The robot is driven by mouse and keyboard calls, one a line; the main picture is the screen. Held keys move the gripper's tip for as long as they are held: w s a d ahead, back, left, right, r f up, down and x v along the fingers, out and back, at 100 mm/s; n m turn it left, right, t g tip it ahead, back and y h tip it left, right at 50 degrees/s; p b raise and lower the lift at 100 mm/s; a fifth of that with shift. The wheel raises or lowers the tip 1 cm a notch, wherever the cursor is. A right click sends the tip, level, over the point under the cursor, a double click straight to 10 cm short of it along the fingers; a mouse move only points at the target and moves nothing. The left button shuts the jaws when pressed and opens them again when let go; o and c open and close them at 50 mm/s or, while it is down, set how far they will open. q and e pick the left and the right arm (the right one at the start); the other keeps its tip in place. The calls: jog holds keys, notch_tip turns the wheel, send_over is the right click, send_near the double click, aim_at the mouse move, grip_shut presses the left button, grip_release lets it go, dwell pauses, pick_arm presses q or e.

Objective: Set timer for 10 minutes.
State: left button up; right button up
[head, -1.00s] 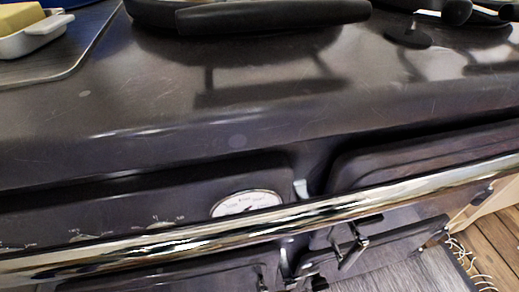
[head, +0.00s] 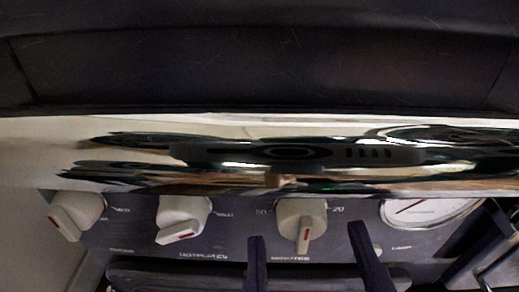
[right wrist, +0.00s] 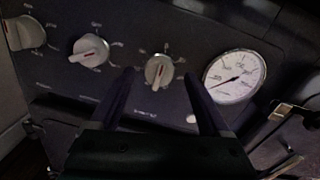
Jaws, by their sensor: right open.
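The timer knob (head: 302,222) is cream with a red mark and sits on the dark stove panel, with "50", "20" and "MINUTES" printed around it. In the right wrist view the timer knob (right wrist: 159,70) lies ahead, between my finger lines. My right gripper (head: 312,245) is open, with one dark finger on each side of the knob's lower part in the head view. The right wrist view also shows the open, empty gripper (right wrist: 160,85). I cannot tell whether a finger touches the knob. My left gripper is not in view.
Two other cream knobs (head: 183,218) (head: 77,214) are to the left. A round white gauge (head: 430,212) is to the right. A shiny chrome rail (head: 60,150) runs across above the panel. An oven door handle lies below right in the wrist view (right wrist: 280,115).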

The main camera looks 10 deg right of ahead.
jog(key=shift+x, duration=1.15)
jog(key=shift+c, duration=0.2)
grip_shut()
jog(key=shift+m, duration=0.3)
